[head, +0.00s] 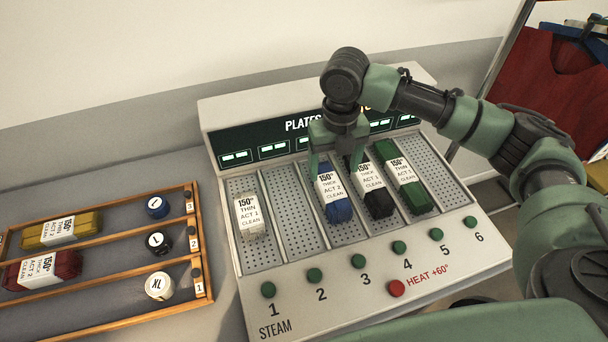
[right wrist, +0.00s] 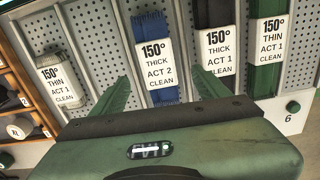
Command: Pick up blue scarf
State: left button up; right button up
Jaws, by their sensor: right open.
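The blue scarf (head: 340,211) is a rolled bundle with a white label reading 150°, THICK, ACT 2, CLEAN. It lies in slot 3 of the perforated plate machine (head: 237,263). My right gripper (head: 336,165) points down over the upper part of this scarf, one finger to each side. It is open and holds nothing. In the right wrist view the blue scarf (right wrist: 168,95) shows between the two spread fingers (right wrist: 162,84). I cannot tell exactly how high the fingertips are above it. My left gripper is not in view.
A white scarf (head: 250,225) lies in slot 1, a black one (head: 378,205) in slot 4 and a green one (head: 415,196) in slot 5. Slots 2 and 6 are empty. A wooden rack (head: 209,285) with yellow and red scarves stands left. A red heat button (head: 396,288) sits in front.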

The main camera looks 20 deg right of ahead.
aim_at(331, 187)
jog(key=shift+a+f+n, duration=0.15)
jog(key=shift+f+n, duration=0.1)
jog(key=shift+n, duration=0.05)
jog(key=shift+s+f+p, duration=0.2)
jog(key=shift+f, duration=0.4)
jog(key=shift+s+f+p, duration=0.15)
jog(key=shift+f, duration=0.4)
jog(key=f, duration=0.2)
jog(key=f+p, duration=0.1)
jog(key=f, duration=0.1)
jog(key=shift+w, duration=0.2)
jog(key=shift+f, duration=0.4)
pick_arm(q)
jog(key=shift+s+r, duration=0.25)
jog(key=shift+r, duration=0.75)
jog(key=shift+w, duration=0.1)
pick_arm(e)
jog(key=c, duration=1.5)
